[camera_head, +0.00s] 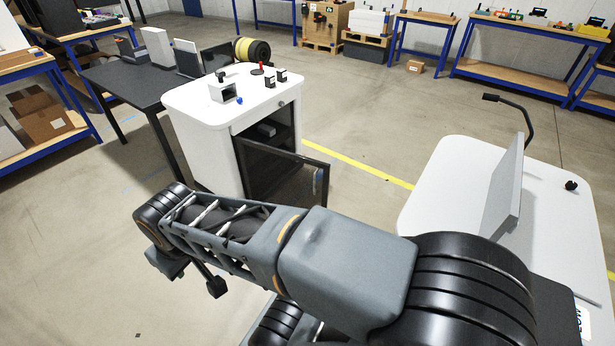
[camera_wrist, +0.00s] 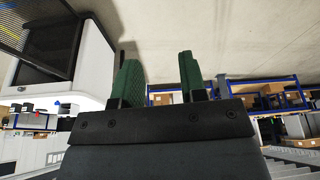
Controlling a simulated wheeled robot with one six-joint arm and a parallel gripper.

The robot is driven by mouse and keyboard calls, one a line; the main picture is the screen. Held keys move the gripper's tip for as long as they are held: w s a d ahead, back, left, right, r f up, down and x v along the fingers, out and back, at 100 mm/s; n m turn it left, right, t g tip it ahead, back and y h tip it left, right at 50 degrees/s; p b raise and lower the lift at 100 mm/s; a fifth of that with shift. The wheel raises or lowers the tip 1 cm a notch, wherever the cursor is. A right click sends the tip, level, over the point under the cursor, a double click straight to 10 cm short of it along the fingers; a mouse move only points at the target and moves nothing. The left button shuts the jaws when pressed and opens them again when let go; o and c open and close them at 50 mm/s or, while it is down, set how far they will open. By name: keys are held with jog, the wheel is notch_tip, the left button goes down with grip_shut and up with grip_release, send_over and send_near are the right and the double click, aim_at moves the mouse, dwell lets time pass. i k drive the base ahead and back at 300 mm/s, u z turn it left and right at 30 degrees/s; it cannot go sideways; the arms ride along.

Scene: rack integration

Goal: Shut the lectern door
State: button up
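The white lectern (camera_head: 200,150) stands left of centre in the head view, with a dark opening in its front. Its dark framed door (camera_head: 285,175) is swung open, sticking out to the right with a handle (camera_head: 318,182) near its free edge. The lower part of the door is hidden behind my arm. The wrist view appears upside down; the white lectern (camera_wrist: 98,62) and a dark mesh panel, likely the door (camera_wrist: 52,40), show at its upper left. My gripper (camera_wrist: 160,68) has two green fingers apart with nothing between them. It does not clearly touch the door.
A black table (camera_head: 120,80) adjoins the lectern on the left. A white desk (camera_head: 440,185) with a grey upright panel (camera_head: 503,190) stands at right. Open floor lies behind and at lower left.

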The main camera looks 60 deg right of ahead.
aim_at(240, 141)
jog(key=z, duration=0.55)
jog(key=i, duration=0.9)
jog(key=z, duration=0.75)
